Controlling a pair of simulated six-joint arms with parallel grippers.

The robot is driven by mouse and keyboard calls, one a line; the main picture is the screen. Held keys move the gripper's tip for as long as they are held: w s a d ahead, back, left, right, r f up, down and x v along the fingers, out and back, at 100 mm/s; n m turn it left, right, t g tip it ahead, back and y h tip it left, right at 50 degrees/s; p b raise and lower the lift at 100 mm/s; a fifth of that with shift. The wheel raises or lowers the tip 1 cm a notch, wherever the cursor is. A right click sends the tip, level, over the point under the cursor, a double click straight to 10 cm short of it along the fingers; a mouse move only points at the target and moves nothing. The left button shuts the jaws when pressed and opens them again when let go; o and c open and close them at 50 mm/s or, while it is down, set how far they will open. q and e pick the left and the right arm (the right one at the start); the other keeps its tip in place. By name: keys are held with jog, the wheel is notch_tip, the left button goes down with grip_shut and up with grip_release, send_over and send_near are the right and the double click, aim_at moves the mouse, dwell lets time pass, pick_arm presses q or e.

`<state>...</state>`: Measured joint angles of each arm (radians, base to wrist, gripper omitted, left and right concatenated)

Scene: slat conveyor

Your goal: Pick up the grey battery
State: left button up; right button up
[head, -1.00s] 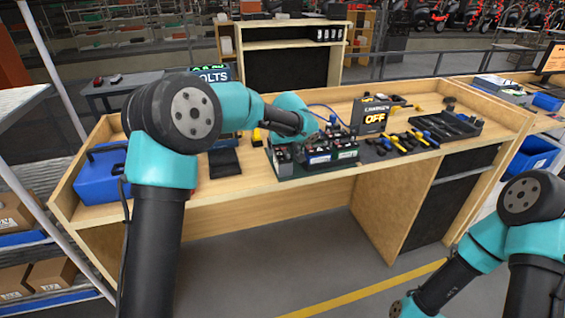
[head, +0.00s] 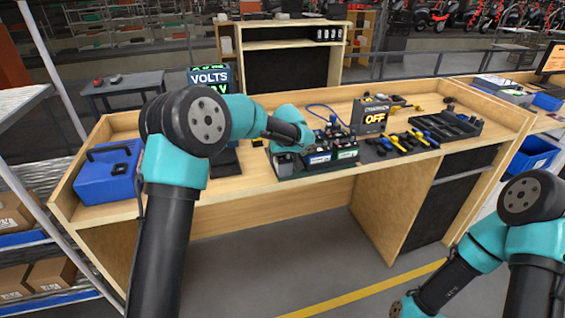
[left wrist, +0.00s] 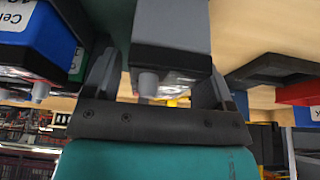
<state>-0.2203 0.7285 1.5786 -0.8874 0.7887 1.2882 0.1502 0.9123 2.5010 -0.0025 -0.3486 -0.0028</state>
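The grey battery (head: 283,164) stands at the left end of the dark green tray on the bench. In the left wrist view the grey battery (left wrist: 170,22) is large, with its black band and grey posts facing my gripper. My left gripper (left wrist: 160,70) has one finger on each side of it. A gap shows between the battery and the left-hand finger; contact on the other side is unclear. In the head view my left gripper (head: 300,138) is just above the tray's left part, its fingertips hard to make out. My right gripper is out of view.
Other batteries (head: 319,159) stand close to the right in the tray; a blue one (left wrist: 28,25) shows in the wrist view. A charger reading OFF (head: 371,117), a VOLTS meter (head: 209,79), a blue toolbox (head: 108,173) and a black organiser (head: 446,127) surround the work area.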

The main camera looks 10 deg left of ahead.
pick_arm(q)
jog(key=c, duration=1)
jog(key=shift+r, duration=0.2)
jog(key=shift+r, duration=1.4)
jog(key=shift+s+r, duration=0.1)
jog(key=shift+r, duration=0.15)
jog(key=s+d, duration=0.1)
jog(key=s, duration=0.4)
jog(key=s+d+r, duration=0.1)
jog(key=s, duration=0.4)
jog(key=s+d, duration=0.2)
jog(key=s, duration=0.3)
jog(key=shift+s+r, duration=0.15)
jog(key=shift+r, duration=0.05)
jog(key=shift+r, duration=1.25)
